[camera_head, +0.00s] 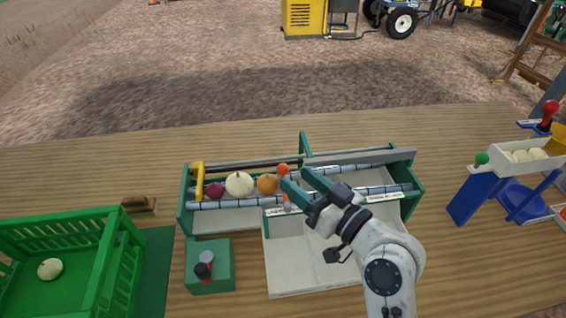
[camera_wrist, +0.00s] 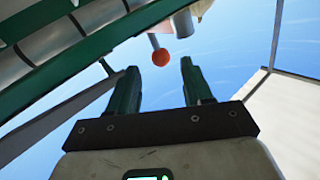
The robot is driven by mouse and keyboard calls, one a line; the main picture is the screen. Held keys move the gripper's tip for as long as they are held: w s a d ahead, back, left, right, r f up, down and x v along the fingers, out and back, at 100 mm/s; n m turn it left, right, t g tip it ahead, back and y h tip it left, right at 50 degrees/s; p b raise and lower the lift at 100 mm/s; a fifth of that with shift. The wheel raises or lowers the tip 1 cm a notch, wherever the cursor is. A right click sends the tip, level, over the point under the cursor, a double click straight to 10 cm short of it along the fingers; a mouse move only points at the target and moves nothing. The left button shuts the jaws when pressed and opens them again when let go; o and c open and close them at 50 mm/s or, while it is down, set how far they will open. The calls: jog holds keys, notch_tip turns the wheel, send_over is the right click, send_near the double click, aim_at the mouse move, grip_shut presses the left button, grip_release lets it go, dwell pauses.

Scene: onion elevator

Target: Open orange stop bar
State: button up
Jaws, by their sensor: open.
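The orange stop bar (camera_head: 286,198) stands at the middle of the green-framed roller elevator (camera_head: 183,212), with a round orange knob (camera_head: 282,169) on top. In the wrist view an orange ball (camera_wrist: 160,58) on a grey rod shows just beyond my fingertips, roughly centred between them. My gripper (camera_head: 296,177) has two dark green fingers, apart and empty, close to the right of the bar. Part of the bar is hidden behind a finger. In the channel left of the bar lie a red onion (camera_head: 215,190), a white onion (camera_head: 239,184) and a brown onion (camera_head: 267,184).
A yellow handle (camera_head: 198,180) stands at the elevator's left end. A green crate (camera_head: 100,262) holds a pale onion (camera_head: 50,269). A green box with knobs (camera_head: 222,252) is in front. A blue stand (camera_head: 470,198) bears a white tray (camera_head: 508,160) at right. The table's back strip is clear.

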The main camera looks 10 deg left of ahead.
aim_at(287, 173)
jog(key=x, duration=0.5)
jog(key=shift+w+a+p, duration=0.2)
jog(key=shift+a+p, duration=0.1)
jog(key=shift+p, duration=0.05)
jog(key=shift+c, duration=0.2)
grip_shut()
